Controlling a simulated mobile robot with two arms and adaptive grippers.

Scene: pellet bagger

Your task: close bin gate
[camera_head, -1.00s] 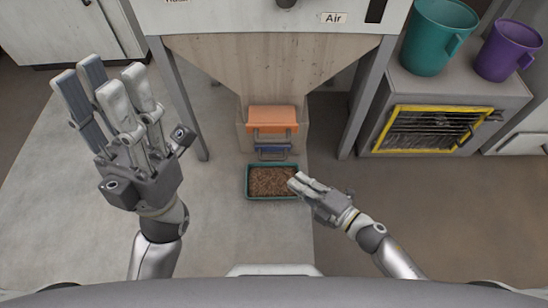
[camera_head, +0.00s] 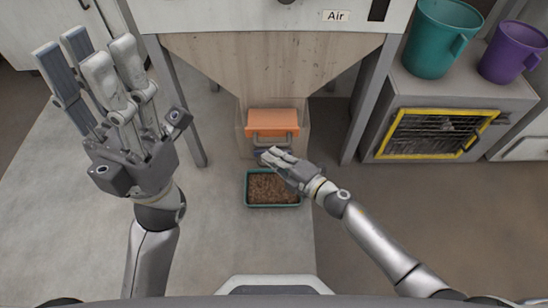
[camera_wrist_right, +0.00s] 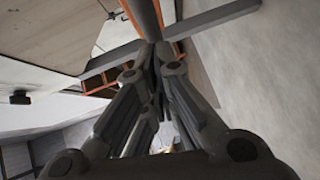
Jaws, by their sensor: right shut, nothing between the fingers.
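The wooden bin (camera_head: 272,68) narrows down to an orange gate cover (camera_head: 272,117) with a grey bar handle (camera_head: 272,134) at its lower front. A blue piece below the handle is mostly hidden behind my right fingers. My right gripper (camera_head: 268,155) is shut and empty, with its fingertips just below the handle; whether they touch anything cannot be told. The right wrist view shows its closed fingers (camera_wrist_right: 150,75) close to a grey bar (camera_wrist_right: 205,22) and orange edges. My left gripper (camera_head: 92,60) is open and empty, raised at the left, away from the bin.
A green-rimmed tray (camera_head: 272,205) of brown pellets stands on the floor below the gate. Metal legs (camera_head: 360,105) flank the bin. At right, a grey cabinet (camera_head: 520,95) carries a teal jug (camera_head: 438,40) and a purple jug (camera_head: 508,50). Floor around the tray is clear.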

